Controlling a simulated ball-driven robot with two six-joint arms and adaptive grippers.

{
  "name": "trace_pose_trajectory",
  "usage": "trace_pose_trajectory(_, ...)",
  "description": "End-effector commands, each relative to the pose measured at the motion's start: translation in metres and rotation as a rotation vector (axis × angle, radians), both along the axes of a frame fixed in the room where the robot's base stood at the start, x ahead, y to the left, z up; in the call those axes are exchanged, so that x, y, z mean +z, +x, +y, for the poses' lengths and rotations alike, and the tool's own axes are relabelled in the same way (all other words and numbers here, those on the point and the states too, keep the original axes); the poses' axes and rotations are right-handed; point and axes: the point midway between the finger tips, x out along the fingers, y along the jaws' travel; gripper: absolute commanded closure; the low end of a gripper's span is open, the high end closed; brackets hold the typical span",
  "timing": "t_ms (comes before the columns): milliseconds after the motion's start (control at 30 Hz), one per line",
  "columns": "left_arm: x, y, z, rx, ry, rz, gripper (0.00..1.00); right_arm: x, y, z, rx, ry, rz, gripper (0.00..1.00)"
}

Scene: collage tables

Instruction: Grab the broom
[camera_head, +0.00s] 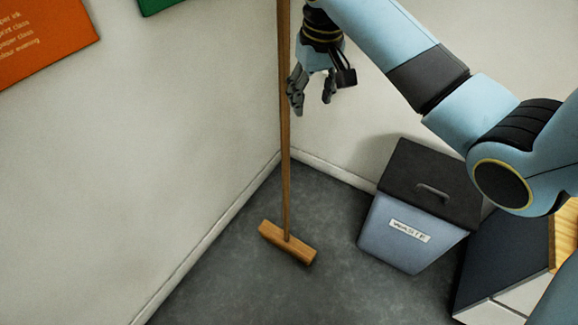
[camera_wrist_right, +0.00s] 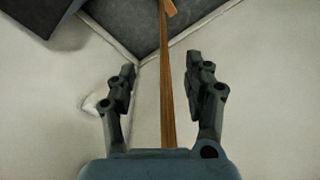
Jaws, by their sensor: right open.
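The broom stands upright in the room corner, with a long wooden handle (camera_head: 284,160) and a wooden block head (camera_head: 287,243) on the floor. The handle's top runs out of the head view. My right gripper (camera_head: 312,100) is open and empty, close to the right of the upper handle in the head view. In the right wrist view, the handle (camera_wrist_right: 166,90) runs between the two spread fingers of the gripper (camera_wrist_right: 160,68). Whether the handle lies between them in depth, I cannot tell. My left gripper is not in view.
A grey-blue waste bin (camera_head: 402,235) with a dark lid stands on the floor right of the broom. Walls meet behind the broom. An orange poster (camera_head: 45,38) hangs on the left wall. The grey floor (camera_head: 220,290) around the broom head is clear.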

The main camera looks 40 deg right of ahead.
Motion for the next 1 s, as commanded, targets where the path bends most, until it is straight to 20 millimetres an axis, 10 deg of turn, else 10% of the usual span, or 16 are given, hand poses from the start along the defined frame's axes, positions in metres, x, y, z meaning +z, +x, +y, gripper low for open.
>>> trace_pose_trajectory(33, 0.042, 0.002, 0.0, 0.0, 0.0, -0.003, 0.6, 0.093, 0.02, -0.003, 0.008, -0.014, -0.07, 0.48)
trace_pose_trajectory(200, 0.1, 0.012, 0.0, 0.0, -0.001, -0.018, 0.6, 0.269, 0.05, -0.006, 0.029, -0.051, -0.239, 0.48)
trace_pose_trajectory(400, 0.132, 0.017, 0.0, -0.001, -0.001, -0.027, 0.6, 0.369, 0.064, -0.01, 0.037, -0.078, -0.36, 0.48)
trace_pose_trajectory(700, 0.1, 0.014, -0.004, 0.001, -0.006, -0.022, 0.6, 0.352, 0.082, -0.013, 0.034, -0.084, -0.382, 0.48)
trace_pose_trajectory(1000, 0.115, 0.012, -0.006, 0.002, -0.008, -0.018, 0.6, 0.332, 0.097, -0.016, 0.035, -0.084, -0.378, 0.48)
